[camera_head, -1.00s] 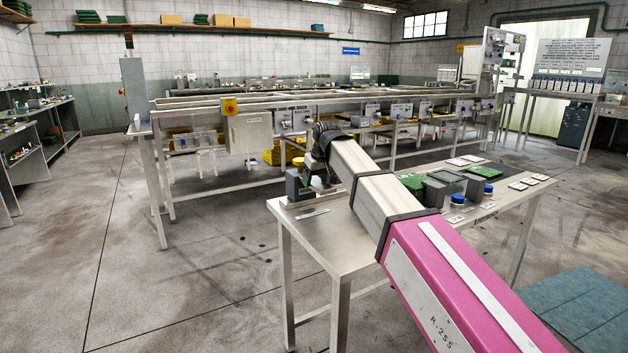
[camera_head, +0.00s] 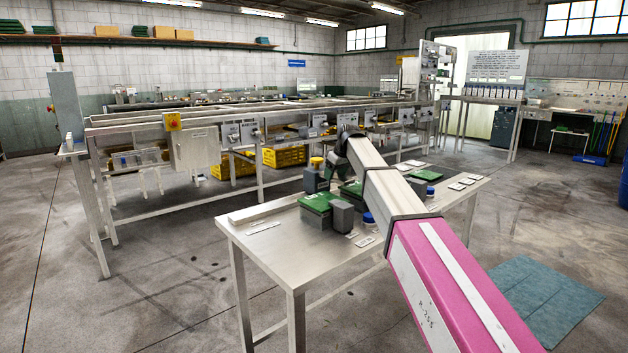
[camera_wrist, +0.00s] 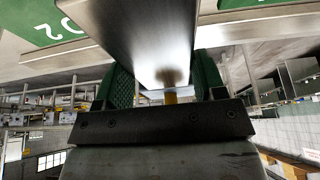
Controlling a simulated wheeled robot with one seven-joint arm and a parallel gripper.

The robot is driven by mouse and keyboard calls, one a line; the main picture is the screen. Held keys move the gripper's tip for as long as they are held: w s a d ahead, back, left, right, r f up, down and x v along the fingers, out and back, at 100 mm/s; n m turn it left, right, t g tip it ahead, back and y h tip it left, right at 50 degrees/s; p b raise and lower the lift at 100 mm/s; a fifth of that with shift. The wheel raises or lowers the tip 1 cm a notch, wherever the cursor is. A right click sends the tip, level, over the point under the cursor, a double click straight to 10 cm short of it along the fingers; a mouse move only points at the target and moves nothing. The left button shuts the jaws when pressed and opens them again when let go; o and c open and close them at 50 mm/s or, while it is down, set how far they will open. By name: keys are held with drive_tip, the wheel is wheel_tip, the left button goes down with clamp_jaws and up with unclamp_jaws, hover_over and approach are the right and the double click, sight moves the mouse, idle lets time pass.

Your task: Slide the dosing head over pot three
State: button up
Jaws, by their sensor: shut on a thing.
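My gripper (camera_wrist: 165,82) is shut on a smooth grey metal block (camera_wrist: 150,35), with a green-padded finger on either side. I take this block for the dosing head. In the head view, the dosing head (camera_head: 316,180) looks like a dark grey body with a yellow knob on top, at the table's far edge behind a green plate (camera_head: 319,202). My arm hides part of the grip. In the wrist view, a green plate (camera_wrist: 42,22) with a white 2 lies left of the block. I cannot make out pot three.
A grey block (camera_head: 342,215) and blue-capped jar (camera_head: 369,218) stand beside the green plate. A long conveyor frame (camera_head: 193,148) runs behind.

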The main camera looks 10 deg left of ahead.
drive_tip(key=w+d, duration=0.8)
drive_tip(key=w, duration=0.3)
drive_tip(key=w+d, duration=0.8)
drive_tip(key=w, duration=0.3)
drive_tip(key=shift+w+d, duration=0.2)
drive_tip(key=shift+w, duration=0.1)
drive_tip(key=shift+r, duration=0.1)
drive_tip(key=o, duration=1.3)
drive_tip(key=v, duration=1)
drive_tip(key=shift+d+r, duration=0.1)
drive_tip(key=shift+r, duration=0.25)
